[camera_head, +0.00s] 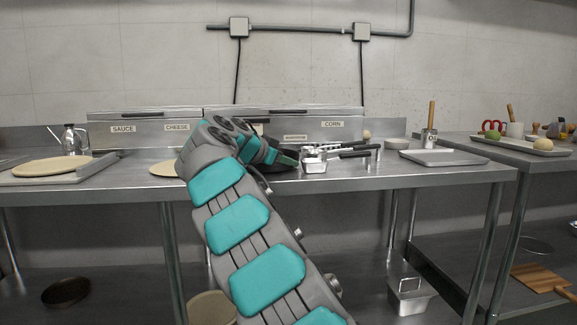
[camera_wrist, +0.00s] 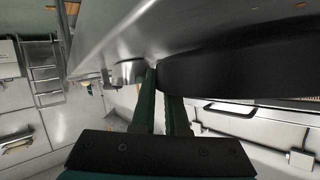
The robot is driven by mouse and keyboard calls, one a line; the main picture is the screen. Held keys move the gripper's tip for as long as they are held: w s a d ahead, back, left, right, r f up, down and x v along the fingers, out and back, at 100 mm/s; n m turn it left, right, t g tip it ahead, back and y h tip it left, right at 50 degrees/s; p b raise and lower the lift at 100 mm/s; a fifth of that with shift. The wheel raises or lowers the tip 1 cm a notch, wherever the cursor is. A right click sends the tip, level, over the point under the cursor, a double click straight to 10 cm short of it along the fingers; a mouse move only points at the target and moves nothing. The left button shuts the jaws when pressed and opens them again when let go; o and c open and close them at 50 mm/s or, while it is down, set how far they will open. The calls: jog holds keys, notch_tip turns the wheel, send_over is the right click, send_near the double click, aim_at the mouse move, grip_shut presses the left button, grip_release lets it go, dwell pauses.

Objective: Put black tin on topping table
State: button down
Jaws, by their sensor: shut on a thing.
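The topping table (camera_head: 420,178) is a long steel table with labelled bins along its back. My gripper (camera_head: 286,160) is over its middle, in front of the bins. My gripper is shut on the rim of a black tin (camera_wrist: 240,76), which fills the right of the wrist view. Its two green fingers (camera_wrist: 163,80) show there beside the tin wall. In the head view only a dark sliver of the tin (camera_head: 285,169) shows; my arm hides the rest. The tin is very close to the steel top; I cannot tell whether it touches.
A small steel container (camera_head: 314,163) and dark-handled tools (camera_head: 350,154) lie just right of my gripper. Pale dough discs (camera_head: 52,166) lie to the left. A steel tray (camera_head: 443,157) is at the right. Another dark pan (camera_head: 66,292) lies on the lower shelf.

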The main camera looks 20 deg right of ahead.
jog(key=shift+f, duration=0.3)
jog(key=shift+f, duration=0.1)
jog(key=c, duration=1.2)
grip_release()
jog(key=shift+a, duration=0.1)
jog(key=v, duration=1.2)
jog(key=shift+b, duration=0.4)
